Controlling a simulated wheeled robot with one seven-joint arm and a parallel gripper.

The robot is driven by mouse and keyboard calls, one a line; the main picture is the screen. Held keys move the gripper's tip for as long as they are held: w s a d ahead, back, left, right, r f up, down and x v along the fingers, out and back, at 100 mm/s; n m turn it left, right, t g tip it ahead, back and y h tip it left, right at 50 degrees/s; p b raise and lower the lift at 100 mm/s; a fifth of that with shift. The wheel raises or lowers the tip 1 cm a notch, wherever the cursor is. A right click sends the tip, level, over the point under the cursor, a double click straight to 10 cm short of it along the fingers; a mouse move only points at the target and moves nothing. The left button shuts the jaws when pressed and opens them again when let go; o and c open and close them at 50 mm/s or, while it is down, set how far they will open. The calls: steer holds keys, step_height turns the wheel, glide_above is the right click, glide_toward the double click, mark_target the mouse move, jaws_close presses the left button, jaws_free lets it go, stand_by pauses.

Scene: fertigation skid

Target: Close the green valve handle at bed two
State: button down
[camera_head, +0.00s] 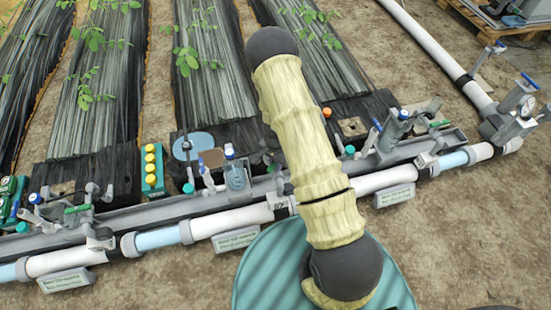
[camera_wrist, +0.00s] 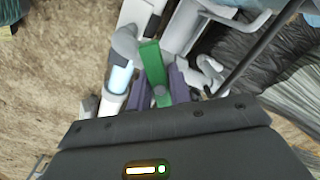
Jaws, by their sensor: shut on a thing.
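The green valve handle (camera_wrist: 152,60) shows in the wrist view as a flat green lever, with its lower end between my fingers. My gripper (camera_wrist: 158,84) is shut on it, with a dark purple finger on each side. In the head view my pale-sleeved arm reaches over the middle of the pipe line and hides my gripper and the handle it holds. Two other green handles are visible there, one at the left (camera_head: 78,209) and one at the right (camera_head: 440,124).
A white pipe (camera_head: 232,221) with clear sections runs across the skid, with small label plates in front. Grey channel, blue-capped fittings and a yellow-buttoned box (camera_head: 152,170) stand close behind it. Black-covered plant beds (camera_head: 205,75) lie beyond.

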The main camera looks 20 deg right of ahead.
steer(key=m+p, duration=0.4)
steer(key=m, duration=0.3)
steer(key=shift+r, duration=0.2)
steer(key=m, duration=0.2)
steer(key=shift+f+m, duration=0.2)
steer(key=shift+m, duration=0.1)
steer(key=c, duration=1.2)
jaws_free()
step_height(320, 180, up, 10)
steer(key=p, duration=0.9)
steer(key=shift+r+p, duration=0.1)
steer(key=shift+p, duration=0.3)
